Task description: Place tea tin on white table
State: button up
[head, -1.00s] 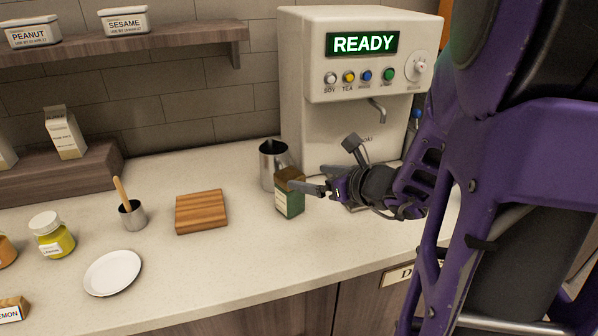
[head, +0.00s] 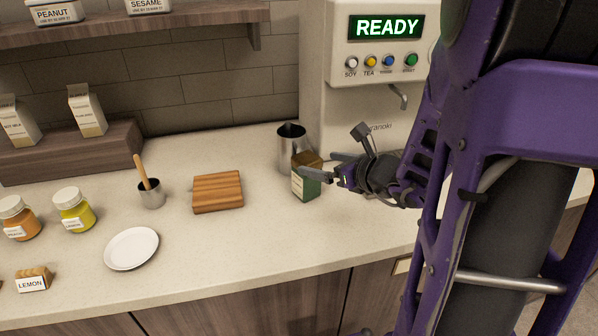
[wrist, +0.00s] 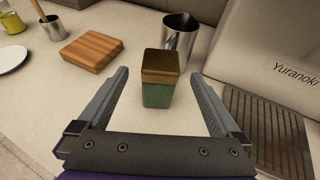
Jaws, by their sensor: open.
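The tea tin (head: 306,184) is a small green box with a brown top and a pale label. It stands upright on the pale counter (head: 255,245), in front of a metal pitcher (head: 291,150). In the wrist view the tin (wrist: 160,88) stands between and slightly beyond the two fingers. My gripper (head: 325,167) is open beside the tin, reaching in from the right. In the wrist view my gripper (wrist: 160,92) shows a gap on each side of the tin. No separate white table can be made out.
A wooden block (head: 218,192), a white plate (head: 131,248), a cup with a stick (head: 151,193), jars (head: 74,209) and a LEMON block (head: 33,279) stand to the left. A sauce machine (head: 385,60) stands behind. The counter's front middle is clear.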

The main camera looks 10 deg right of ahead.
aim_at(300, 158)
jog(key=b+x, duration=0.1)
jog(key=x, duration=0.9)
jog(key=shift+d, duration=0.15)
jog(key=c, duration=1.5)
jog(key=shift+r, duration=0.15)
notch_tip(300, 158, up, 17)
jog(key=p, duration=0.5)
jog(key=s+a+f, duration=0.1)
jog(key=s+f, duration=0.1)
jog(key=f, duration=0.4)
jog(key=s+a+f+m+h, duration=0.1)
jog(key=s+f, duration=0.2)
jog(key=f, duration=0.4)
jog(key=shift+s+a, duration=0.25)
jog(key=shift+s, duration=0.1)
jog(key=shift+f, duration=0.1)
